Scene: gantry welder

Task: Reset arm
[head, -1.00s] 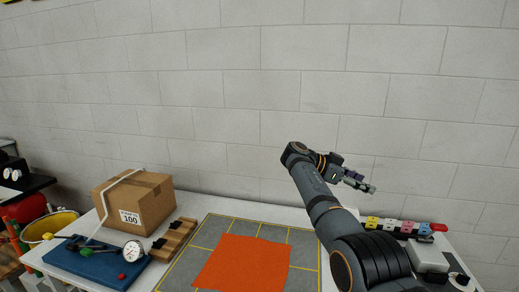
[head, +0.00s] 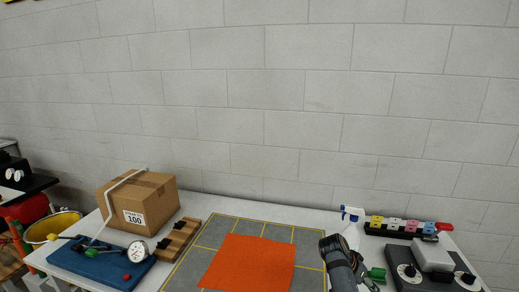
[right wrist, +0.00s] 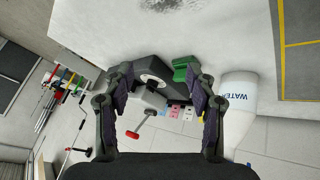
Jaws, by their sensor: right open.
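My right arm (head: 342,262) is low at the front edge of the head view, right of the orange cloth. In the right wrist view my right gripper (right wrist: 160,82) is open, its two dark fingers spread apart with nothing held between them. Beyond the fingers are a dark box with a dial (right wrist: 150,75), a green object (right wrist: 184,70) and a white bottle lettered WATER (right wrist: 240,95). My left gripper is in neither view.
The orange cloth (head: 248,264) lies on a grey mat with yellow lines (head: 212,232). A cardboard box (head: 140,205), a blue board (head: 95,264) and a wooden rack (head: 178,240) stand left. A control box (head: 412,268) and a row of coloured blocks (head: 393,223) are right.

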